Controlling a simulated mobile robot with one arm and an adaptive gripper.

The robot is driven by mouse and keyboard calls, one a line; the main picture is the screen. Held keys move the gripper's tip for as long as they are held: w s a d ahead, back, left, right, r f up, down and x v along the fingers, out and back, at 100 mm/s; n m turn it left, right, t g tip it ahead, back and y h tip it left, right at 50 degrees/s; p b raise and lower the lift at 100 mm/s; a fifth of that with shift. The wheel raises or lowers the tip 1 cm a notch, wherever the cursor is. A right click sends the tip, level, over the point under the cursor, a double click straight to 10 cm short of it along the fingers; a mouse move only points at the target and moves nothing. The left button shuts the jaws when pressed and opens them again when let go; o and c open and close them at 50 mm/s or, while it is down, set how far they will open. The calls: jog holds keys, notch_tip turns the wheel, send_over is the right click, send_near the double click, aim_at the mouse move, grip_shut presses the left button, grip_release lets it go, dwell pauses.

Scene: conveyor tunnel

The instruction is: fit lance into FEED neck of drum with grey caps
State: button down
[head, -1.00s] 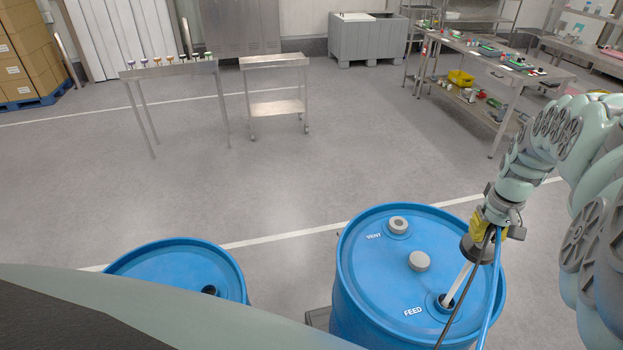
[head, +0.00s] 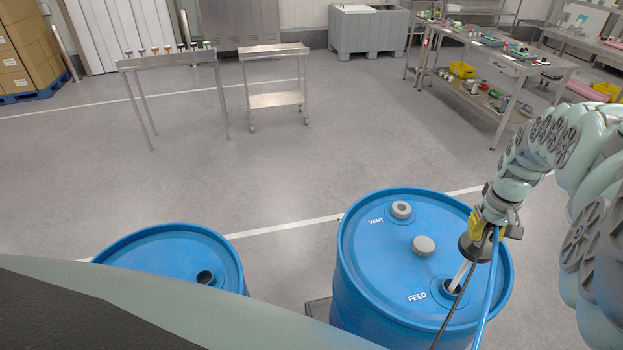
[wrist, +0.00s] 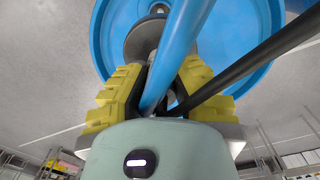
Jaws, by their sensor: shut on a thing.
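The blue drum with grey caps (head: 385,262) stands upright at lower right in the head view. Grey caps sit at VENT (head: 401,209) and near the lid's middle (head: 423,245). My gripper (head: 477,240), with yellow finger pads, is above the lid's right side, shut on the head of the lance. The lance's pale tube (head: 461,274) slants down to the FEED neck (head: 449,290), and its lower end is hidden there. In the wrist view my gripper (wrist: 160,92) clasps the lance, whose round grey collar (wrist: 140,40) shows beyond the fingers; hoses partly cover it.
A blue hose (head: 487,300) and a dark cable (head: 448,315) hang from the lance across the drum's right side. A second blue drum (head: 165,255) with a dark open hole stands at left. A rack table, a cart (head: 275,100) and a workbench stand farther back, with clear floor between.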

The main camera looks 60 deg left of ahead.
aim_at(461, 273)
jog(key=shift+f+b, duration=0.65)
jog(key=shift+f, duration=0.35)
notch_tip(461, 273, down, 15)
jog(key=b, duration=1.3)
jog(key=shift+r+b, duration=0.1)
jog(key=shift+b, duration=0.3)
jog(key=shift+w, duration=0.1)
jog(key=c, duration=0.9)
grip_release()
jog(key=shift+r, duration=0.1)
